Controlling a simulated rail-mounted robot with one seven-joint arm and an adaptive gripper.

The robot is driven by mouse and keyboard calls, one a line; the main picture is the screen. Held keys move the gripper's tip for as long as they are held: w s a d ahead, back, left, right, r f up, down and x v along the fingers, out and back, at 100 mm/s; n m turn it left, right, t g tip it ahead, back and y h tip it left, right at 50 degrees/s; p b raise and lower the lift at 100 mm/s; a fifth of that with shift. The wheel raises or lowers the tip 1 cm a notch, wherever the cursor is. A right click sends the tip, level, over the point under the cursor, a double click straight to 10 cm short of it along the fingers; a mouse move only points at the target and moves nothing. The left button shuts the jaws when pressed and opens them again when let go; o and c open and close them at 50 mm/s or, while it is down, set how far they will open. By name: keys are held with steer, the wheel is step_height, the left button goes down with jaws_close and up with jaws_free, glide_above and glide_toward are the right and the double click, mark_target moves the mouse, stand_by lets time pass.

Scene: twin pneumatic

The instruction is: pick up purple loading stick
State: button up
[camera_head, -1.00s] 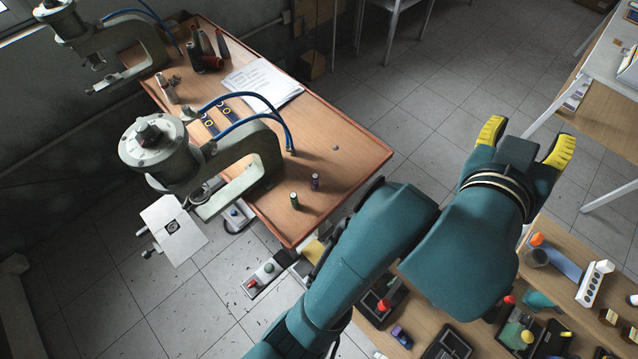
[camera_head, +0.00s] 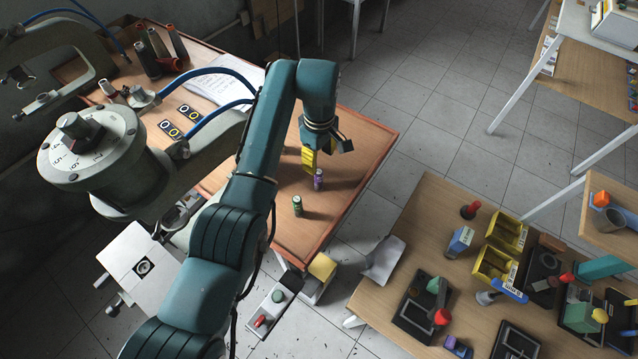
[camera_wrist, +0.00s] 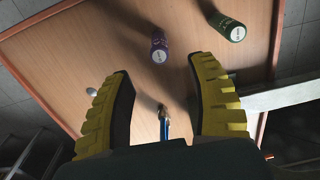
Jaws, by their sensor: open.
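The purple loading stick (camera_head: 318,179) stands upright on the wooden press table, close by my gripper (camera_head: 312,160). In the wrist view the purple stick (camera_wrist: 159,46) shows its pale round top, ahead of the gap between my yellow fingers (camera_wrist: 165,105). My gripper is open with nothing between its fingers. A green stick (camera_head: 297,206) stands on the same table, nearer the front. In the wrist view the green stick (camera_wrist: 228,27) lies to the right of the purple one.
A pneumatic press (camera_head: 110,160) with blue hoses stands left of the sticks. Papers (camera_head: 222,78) and several dark bottles (camera_head: 160,45) are at the table's back. A second table (camera_head: 400,250) at the right holds bins and tools.

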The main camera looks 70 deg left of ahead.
mark_target(319, 178)
steer(key=f+b, duration=0.1)
steer(key=f, duration=0.9)
steer(key=shift+a, duration=0.2)
jaws_close()
